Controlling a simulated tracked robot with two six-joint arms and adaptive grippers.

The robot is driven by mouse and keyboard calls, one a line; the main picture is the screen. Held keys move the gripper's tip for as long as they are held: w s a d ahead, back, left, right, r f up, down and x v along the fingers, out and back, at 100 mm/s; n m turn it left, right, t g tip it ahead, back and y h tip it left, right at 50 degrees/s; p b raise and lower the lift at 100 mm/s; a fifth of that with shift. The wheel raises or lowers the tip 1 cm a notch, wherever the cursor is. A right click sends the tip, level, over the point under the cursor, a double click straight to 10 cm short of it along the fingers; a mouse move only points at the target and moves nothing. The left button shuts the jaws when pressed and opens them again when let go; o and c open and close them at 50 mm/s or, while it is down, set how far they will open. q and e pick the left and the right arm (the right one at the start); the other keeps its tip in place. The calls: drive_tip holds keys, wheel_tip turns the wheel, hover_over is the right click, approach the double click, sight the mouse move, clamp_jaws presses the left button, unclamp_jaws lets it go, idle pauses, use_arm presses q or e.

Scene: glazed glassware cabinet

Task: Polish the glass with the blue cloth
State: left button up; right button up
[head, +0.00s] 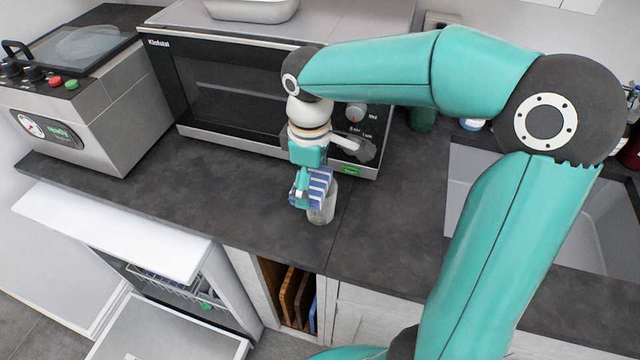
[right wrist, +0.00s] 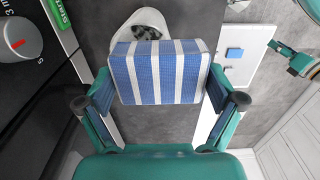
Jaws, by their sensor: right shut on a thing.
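The blue cloth (head: 318,186), striped blue and white, is in my right gripper (head: 309,198) above the counter near its front edge. In the right wrist view the cloth (right wrist: 158,72) is a folded pad spanning the space between the two fingers. The clear glass (head: 323,208) stands upright on the counter, just beside and partly behind the cloth. Its rim and inside show past the cloth in the right wrist view (right wrist: 146,22). I cannot tell whether cloth and glass touch. A teal part at the upper right there looks like my left gripper (right wrist: 296,62); its jaws are unclear.
A microwave (head: 215,95) stands close behind the glass. A steel appliance (head: 90,110) is at the left and a sink (head: 590,215) at the right. Below the counter a dishwasher rack (head: 165,283) and open door (head: 165,345) show. The counter (head: 220,190) left of the glass is clear.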

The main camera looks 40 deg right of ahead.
sight(328, 168)
drive_tip(key=shift+d+f, duration=0.15)
drive_tip(key=shift+d, duration=1.95)
drive_tip(key=shift+a+r, duration=0.2)
drive_tip(key=shift+a, duration=1.95)
drive_tip(key=shift+d+f, duration=0.2)
drive_tip(key=shift+d, duration=1.25)
drive_tip(key=shift+d+p, duration=0.4)
drive_tip(key=shift+d, duration=0.35)
drive_tip(key=shift+a+r, duration=0.2)
drive_tip(key=shift+a, duration=1.3)
drive_tip(key=shift+a+f, duration=0.1)
drive_tip(key=shift+a, duration=0.65)
